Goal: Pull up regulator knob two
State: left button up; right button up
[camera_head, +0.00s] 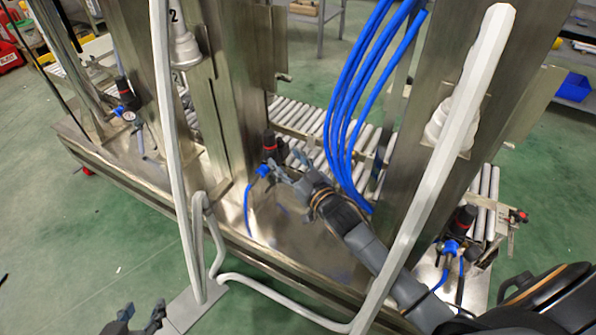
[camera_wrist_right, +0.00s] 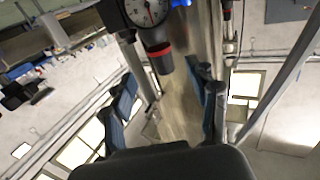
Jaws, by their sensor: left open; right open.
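The middle regulator has a dark knob (camera_head: 268,141) with a red band and a blue fitting below it, and stands on the steel frame. My right gripper (camera_head: 285,165) is open just to the right of it. In the right wrist view the dark red-banded knob (camera_wrist_right: 158,55) hangs below a round gauge (camera_wrist_right: 147,11), near the gap between the open fingers (camera_wrist_right: 164,88); I cannot tell whether they touch it. My left gripper (camera_head: 135,320) is open and empty at the bottom left, far from the regulators.
Another regulator (camera_head: 124,92) stands at the left and one (camera_head: 462,220) at the right. White guard bars (camera_head: 172,150) cross in front of the frame. Blue hoses (camera_head: 350,100) hang right of the middle regulator, with a roller conveyor (camera_head: 308,122) behind. Green floor lies clear at the left.

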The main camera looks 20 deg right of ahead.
jog(key=s, duration=0.2)
jog(key=s+d, duration=0.1)
jog(key=s, duration=0.2)
jog(key=shift+s, duration=0.3)
